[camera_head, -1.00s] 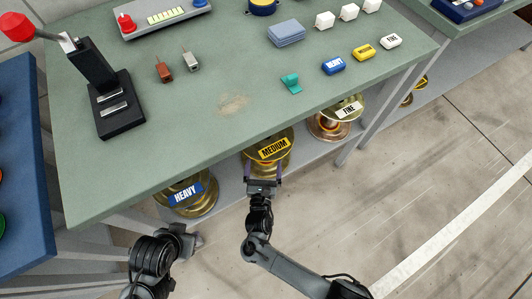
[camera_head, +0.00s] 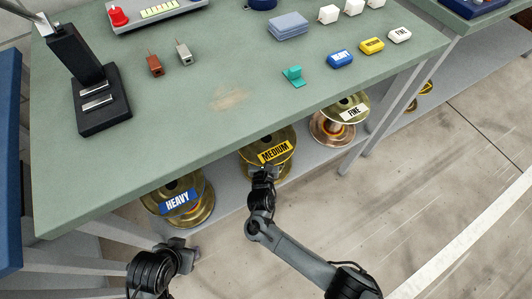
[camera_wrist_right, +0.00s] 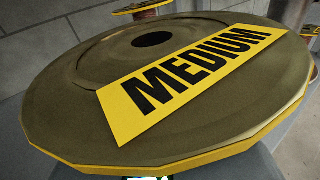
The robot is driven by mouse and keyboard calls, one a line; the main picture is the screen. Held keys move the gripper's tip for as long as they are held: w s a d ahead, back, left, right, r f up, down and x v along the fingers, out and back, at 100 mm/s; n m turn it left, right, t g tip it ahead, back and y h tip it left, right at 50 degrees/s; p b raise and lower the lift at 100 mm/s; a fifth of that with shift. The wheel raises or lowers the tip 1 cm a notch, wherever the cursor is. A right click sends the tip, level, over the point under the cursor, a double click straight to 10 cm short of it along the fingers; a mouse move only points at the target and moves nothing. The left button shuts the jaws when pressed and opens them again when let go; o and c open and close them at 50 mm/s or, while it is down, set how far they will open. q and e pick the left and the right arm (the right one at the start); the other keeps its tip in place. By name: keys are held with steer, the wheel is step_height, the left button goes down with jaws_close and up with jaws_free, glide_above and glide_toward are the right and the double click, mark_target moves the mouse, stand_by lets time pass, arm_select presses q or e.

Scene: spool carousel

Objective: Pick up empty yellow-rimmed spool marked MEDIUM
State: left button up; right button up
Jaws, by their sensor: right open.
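The MEDIUM spool (camera_head: 254,138) stands on the low shelf under the table edge, its yellow-rimmed top flange and yellow label facing up. In the right wrist view the same spool (camera_wrist_right: 80,85) fills most of the picture, very close. Its core is hidden there by the flange. My right gripper (camera_head: 263,170) is open at the near side of this spool. Its fingers are hidden, so I cannot tell how they sit around the core or whether they touch it.
The HEAVY spool (camera_head: 178,201) stands left on the grey shelf (camera_head: 226,196), the FINE spool (camera_head: 341,117) right. The green tabletop (camera_head: 170,120) overhangs the spools. A table leg (camera_head: 372,137) stands right of the FINE spool. The floor in front is clear.

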steer(key=shift+w+d+b, duration=0.15)
steer(key=shift+w+b, duration=0.3)
steer(key=shift+w, duration=0.9)
arm_select(q)
steer(key=shift+a+f, duration=0.1)
steer(key=shift+f, duration=0.8)
arm_select(e)
steer(key=shift+s, duration=0.1)
steer(key=c, duration=1.7)
steer(key=shift+r, duration=0.2)
steer(key=shift+c, duration=0.7)
arm_select(q)
steer(key=shift+r, duration=0.15)
arm_select(e)
steer(key=shift+r, duration=0.1)
